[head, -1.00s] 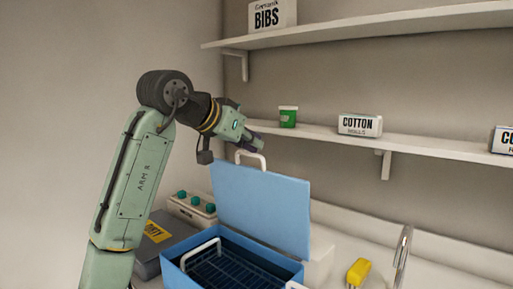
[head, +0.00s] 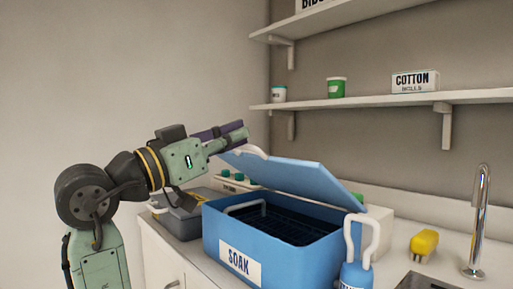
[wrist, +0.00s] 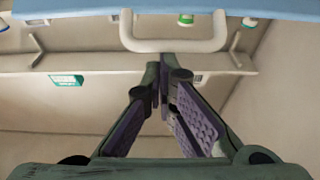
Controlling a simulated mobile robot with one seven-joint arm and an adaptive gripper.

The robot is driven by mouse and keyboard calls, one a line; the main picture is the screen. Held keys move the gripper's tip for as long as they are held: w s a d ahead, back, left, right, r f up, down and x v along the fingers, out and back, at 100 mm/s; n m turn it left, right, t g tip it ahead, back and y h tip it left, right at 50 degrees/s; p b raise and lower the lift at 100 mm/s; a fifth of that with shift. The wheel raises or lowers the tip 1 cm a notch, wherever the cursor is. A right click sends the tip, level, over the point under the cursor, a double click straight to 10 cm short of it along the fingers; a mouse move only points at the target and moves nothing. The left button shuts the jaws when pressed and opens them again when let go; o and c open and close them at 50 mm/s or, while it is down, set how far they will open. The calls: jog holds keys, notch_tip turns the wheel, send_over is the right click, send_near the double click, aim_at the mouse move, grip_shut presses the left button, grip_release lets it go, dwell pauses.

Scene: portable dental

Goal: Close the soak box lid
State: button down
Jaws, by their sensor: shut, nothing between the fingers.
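The blue soak box (head: 290,262) stands on the counter with a white SOAK label on its front. Its lid (head: 300,176) is partly lowered, hinged at the right and tilted, with a wide gap at the left. A dark wire basket with a pale handle shows inside. The lid's white handle (head: 247,151) is at its raised edge; in the wrist view the handle (wrist: 172,45) lies just beyond my fingertips, under the lid (wrist: 200,9). My gripper (head: 243,133) is shut and empty, beside the handle at the lid's raised edge. Whether they touch I cannot tell.
A blue bottle with a white handle (head: 356,274) stands in front of the box. A grey case (head: 180,222) is at its left. Shelves (head: 390,100) hang above the counter.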

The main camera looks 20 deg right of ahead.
jog(key=s+a+f+h+b, duration=0.1)
jog(key=a+f+h+b, duration=0.1)
jog(key=f+b, duration=0.5)
jog(key=a+f+t+h+b, duration=0.1)
jog(key=a+f+h+b, duration=0.1)
jog(key=f+b, duration=0.5)
jog(key=shift+s+a+f+t+h, duration=0.3)
jog(key=shift+s+a+f+h, duration=0.05)
jog(key=shift+f+h, duration=0.25)
jog(key=shift+d, duration=0.1)
jog(key=shift+w, duration=0.1)
